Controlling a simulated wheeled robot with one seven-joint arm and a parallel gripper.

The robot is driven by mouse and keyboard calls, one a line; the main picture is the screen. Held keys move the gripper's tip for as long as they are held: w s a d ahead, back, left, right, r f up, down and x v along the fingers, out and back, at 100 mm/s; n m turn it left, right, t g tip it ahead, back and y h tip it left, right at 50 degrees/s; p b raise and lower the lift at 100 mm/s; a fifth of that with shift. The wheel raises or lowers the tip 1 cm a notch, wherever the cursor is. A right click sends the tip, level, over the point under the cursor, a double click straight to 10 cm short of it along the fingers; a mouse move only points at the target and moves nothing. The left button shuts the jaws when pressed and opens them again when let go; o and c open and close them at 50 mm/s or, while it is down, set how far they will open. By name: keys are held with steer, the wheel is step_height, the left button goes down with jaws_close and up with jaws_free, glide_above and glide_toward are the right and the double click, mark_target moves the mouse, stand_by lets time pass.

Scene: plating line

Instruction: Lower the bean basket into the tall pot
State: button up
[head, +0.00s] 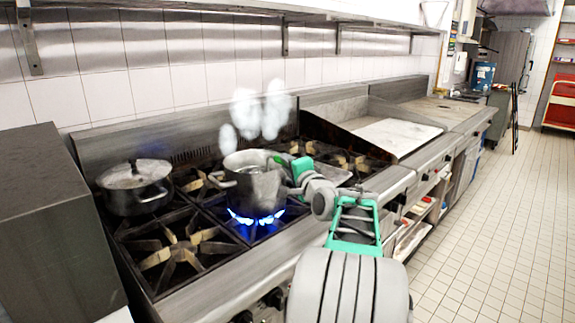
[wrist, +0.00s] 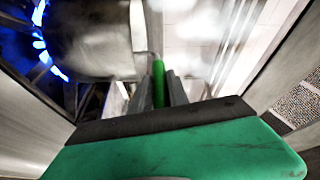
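The tall pot (head: 258,190) is a steel pot on a lit burner, with steam above it. My gripper (head: 287,161) is at the pot's right side, close to its rim. In the wrist view my gripper's dark fingers (wrist: 158,92) are closed on either side of a green handle (wrist: 158,70), which appears to be the bean basket's. The basket itself is hard to make out; something metallic shows at the pot's mouth, and I cannot tell how deep it sits. The pot's side is blurred at the upper left of the wrist view (wrist: 95,40).
A lidded pot (head: 136,187) stands on the left rear of the stove. Blue flames (head: 255,217) burn under the tall pot. The front-left burner (head: 180,250) is empty. A flat griddle (head: 395,136) lies to the right, and a shelf runs above.

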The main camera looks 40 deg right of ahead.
steer(key=o, duration=0.5)
steer(key=shift+r, duration=0.1)
steer(key=shift+o, duration=0.2)
steer(key=shift+f, duration=0.2)
steer(key=b+v, duration=0.1)
steer(key=v, duration=0.7)
steer(key=shift+w+r, duration=0.1)
steer(key=shift+r, duration=0.1)
